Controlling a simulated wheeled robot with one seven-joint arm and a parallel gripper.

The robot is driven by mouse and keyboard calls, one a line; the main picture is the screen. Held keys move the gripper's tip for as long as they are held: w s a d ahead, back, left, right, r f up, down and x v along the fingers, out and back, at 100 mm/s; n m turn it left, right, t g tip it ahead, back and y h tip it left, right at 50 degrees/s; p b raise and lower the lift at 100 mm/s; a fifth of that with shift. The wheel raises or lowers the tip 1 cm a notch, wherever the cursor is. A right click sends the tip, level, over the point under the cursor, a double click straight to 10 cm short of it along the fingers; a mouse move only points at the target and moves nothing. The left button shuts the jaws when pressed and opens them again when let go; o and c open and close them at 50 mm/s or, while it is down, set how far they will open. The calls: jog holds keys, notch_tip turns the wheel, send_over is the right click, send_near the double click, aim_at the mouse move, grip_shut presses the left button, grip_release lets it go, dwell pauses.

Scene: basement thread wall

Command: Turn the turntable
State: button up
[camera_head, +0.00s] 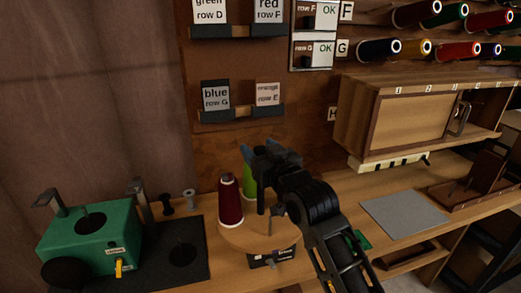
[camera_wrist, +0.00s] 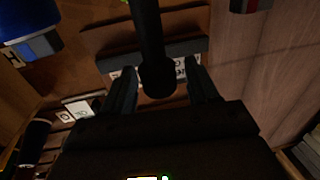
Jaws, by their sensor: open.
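The turntable (camera_head: 240,239) is a round wooden disc on the bench, with a dark red thread spool (camera_head: 230,203) on its left side and a green spool (camera_head: 249,184) behind. My gripper (camera_head: 259,157) is above the disc and points toward the wall; it partly hides the green spool. In the wrist view my gripper (camera_wrist: 163,85) is open, with a finger on each side of a dark round-ended post (camera_wrist: 149,40). I cannot tell whether the fingers touch it. My arm hides the disc's right part.
A green box (camera_head: 88,232) with a yellow lever stands on a dark mat at the left. A grey plate (camera_head: 402,214) lies on the bench at the right. A wooden cabinet (camera_head: 415,115) and card shelves (camera_head: 240,113) are on the wall.

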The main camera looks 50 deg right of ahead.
jog(key=shift+c, duration=0.3)
grip_shut()
